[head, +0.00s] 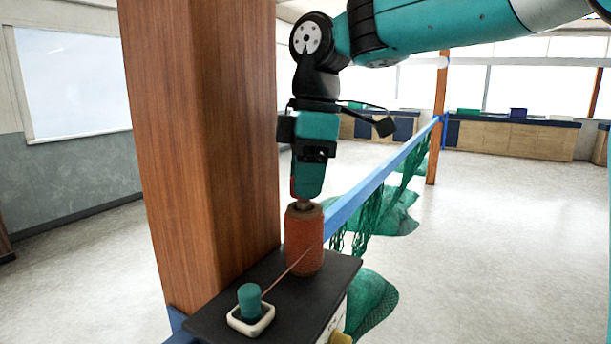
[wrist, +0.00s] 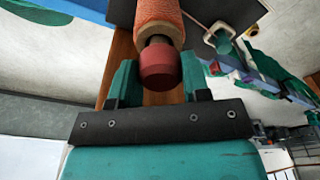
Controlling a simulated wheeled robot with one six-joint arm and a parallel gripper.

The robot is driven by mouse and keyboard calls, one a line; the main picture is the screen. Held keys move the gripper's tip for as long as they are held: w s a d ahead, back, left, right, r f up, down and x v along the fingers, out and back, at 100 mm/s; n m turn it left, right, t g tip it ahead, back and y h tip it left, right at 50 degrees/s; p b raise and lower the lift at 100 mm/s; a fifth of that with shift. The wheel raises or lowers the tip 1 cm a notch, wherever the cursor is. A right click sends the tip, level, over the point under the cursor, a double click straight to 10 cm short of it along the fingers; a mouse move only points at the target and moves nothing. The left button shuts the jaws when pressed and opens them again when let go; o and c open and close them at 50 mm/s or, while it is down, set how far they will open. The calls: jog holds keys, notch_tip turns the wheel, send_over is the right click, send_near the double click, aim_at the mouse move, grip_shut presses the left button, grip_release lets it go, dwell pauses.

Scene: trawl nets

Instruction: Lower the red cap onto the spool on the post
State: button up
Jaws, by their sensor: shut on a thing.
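An orange-red spool (head: 304,240) stands upright on the dark stand top, and the end of a post (head: 304,206) shows at its top. My gripper (head: 306,192) points down just above it. In the wrist view, the red cap (wrist: 160,70) sits between my gripper's teal fingers (wrist: 158,85), in line with the spool (wrist: 158,14). The gripper is shut on the cap; in the head view the fingers hide most of it. A dark piece of post shows between cap and spool in the wrist view. I cannot tell whether the cap touches the post.
A thread runs from the spool to a pale square holder (head: 251,320) with a teal cylinder (head: 249,299) on the dark stand top (head: 215,320). A thick wooden pillar (head: 205,150) stands close on the left. A blue rail (head: 385,175) with green nets runs behind.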

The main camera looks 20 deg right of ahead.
jog(key=shift+f, duration=0.1)
jog(key=shift+f+b, duration=0.6)
jog(key=shift+b, duration=0.1)
jog(key=o, duration=1)
jog(key=shift+r, duration=0.15)
notch_tip(320, 180, up, 12)
jog(key=d+p, duration=0.1)
jog(key=p, duration=0.7)
jog(key=shift+s+d, duration=0.2)
